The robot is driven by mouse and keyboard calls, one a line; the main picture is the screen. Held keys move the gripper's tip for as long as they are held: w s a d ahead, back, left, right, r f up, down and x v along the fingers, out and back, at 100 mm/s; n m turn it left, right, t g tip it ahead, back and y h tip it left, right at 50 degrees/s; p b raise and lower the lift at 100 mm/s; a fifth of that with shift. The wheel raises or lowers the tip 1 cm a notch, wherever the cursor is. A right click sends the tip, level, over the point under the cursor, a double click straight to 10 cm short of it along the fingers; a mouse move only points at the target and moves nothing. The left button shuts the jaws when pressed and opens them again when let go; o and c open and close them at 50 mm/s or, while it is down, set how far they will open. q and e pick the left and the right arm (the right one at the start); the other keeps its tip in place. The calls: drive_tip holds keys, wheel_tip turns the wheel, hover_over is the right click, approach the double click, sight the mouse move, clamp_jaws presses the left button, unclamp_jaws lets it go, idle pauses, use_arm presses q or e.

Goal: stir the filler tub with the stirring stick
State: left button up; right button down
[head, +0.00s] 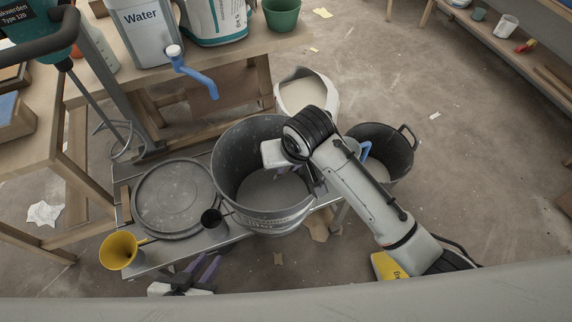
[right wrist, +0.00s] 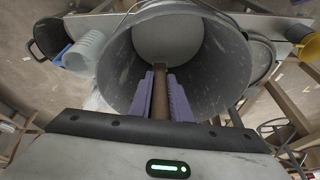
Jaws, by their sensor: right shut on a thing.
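The filler tub (head: 232,150) is a large dark grey bucket on a low bench in the head view, with pale grey filler (head: 265,190) inside. It also fills the upper middle of the right wrist view (right wrist: 215,65). My right gripper (right wrist: 160,95) is shut on the brown stirring stick (right wrist: 160,75), which points into the tub. In the head view my right arm hangs over the tub's right side and mostly hides the stick. My left gripper (head: 205,270) is empty below the bench's front edge, its purple fingers apart.
A round grey lid (head: 172,195), a small dark cup (head: 211,218) and a yellow funnel (head: 119,251) sit left of the tub. An open white sack (head: 318,92) stands behind it. A black bucket (head: 397,157) stands to the right. A water container (head: 140,38) is on the table behind.

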drive_tip(key=shift+v, duration=8.35)
drive_tip(key=shift+r, duration=2)
drive_tip(key=shift+d, duration=0.1)
